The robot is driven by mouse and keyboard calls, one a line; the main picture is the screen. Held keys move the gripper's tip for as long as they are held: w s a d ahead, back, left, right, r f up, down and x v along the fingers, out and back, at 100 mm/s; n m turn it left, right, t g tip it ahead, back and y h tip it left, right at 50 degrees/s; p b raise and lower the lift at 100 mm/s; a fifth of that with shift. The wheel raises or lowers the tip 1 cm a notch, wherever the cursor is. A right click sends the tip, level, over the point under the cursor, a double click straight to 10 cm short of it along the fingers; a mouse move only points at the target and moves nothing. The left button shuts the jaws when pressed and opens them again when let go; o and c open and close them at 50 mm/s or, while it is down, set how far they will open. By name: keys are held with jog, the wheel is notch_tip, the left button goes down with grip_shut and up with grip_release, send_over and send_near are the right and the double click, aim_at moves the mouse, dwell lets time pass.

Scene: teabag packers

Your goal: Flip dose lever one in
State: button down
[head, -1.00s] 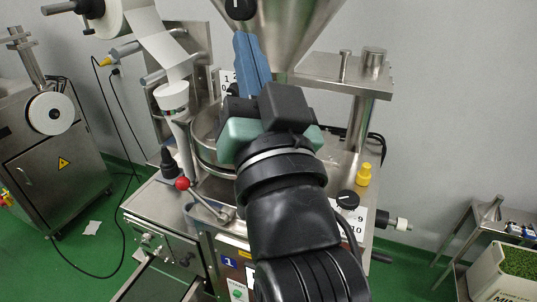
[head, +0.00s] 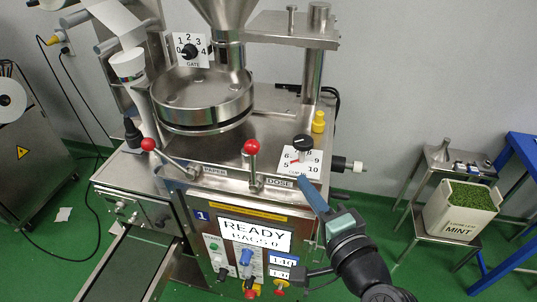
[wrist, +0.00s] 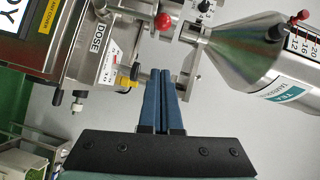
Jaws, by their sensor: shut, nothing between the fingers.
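The dose lever (head: 255,165) stands upright on the front edge of machine 1, with a red ball on top, beside the label DOSE. Its red ball also shows in the wrist view (wrist: 163,21), beyond my fingertips. My gripper (head: 301,180) is to the right of the lever in the head view, near the front edge below the dial plate, apart from the lever. In the wrist view its blue fingers (wrist: 163,71) are together and empty.
A second red-ball lever (head: 172,158), labelled PAPER, leans left. A numbered dial (head: 302,143) and yellow cap (head: 318,122) are right of the dose lever. The screen (head: 255,235) reads READY, BAGS 0.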

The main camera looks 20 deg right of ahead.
jog(key=w+a+f+p, duration=0.1)
jog(key=w+p, duration=0.1)
jog(key=w, duration=0.4)
jog(key=w+a+p, duration=0.1)
jog(key=w+p, duration=0.1)
jog(key=w, duration=0.4)
jog(key=shift+w+a+f, duration=0.3)
jog(key=shift+a+f, duration=0.1)
jog(key=shift+r+p, duration=0.1)
jog(key=shift+p, duration=0.25)
